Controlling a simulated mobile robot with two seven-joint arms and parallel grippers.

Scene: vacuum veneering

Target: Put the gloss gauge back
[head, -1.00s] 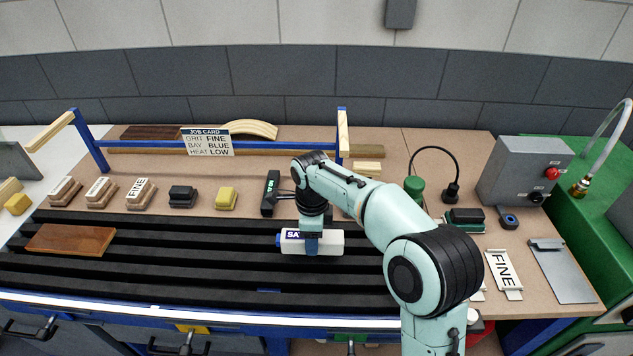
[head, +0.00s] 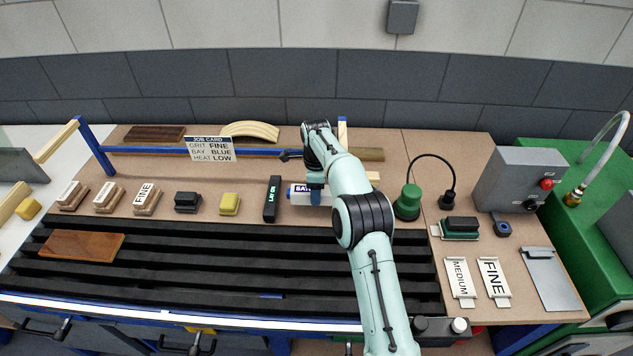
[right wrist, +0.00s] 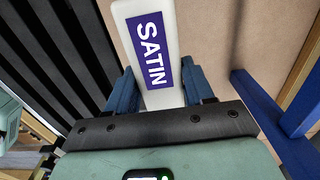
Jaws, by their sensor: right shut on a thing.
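The gauge lies crosswise near the back edge of the black slatted bed, just right of a black device. I cannot tell whether it touches the bench. In the right wrist view the white bar (right wrist: 145,12) sits between the two blue fingers of my right gripper (right wrist: 160,88), its label facing the camera. My left gripper is not in view.
The upright black device (head: 271,199) shows green text. A yellow block (head: 229,204), dark block (head: 187,202) and labelled sanding blocks stand left. A green round tool (head: 408,203) is right. A blue rail (head: 165,151) and job card (head: 209,149) stand behind. The slatted bed's middle is clear.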

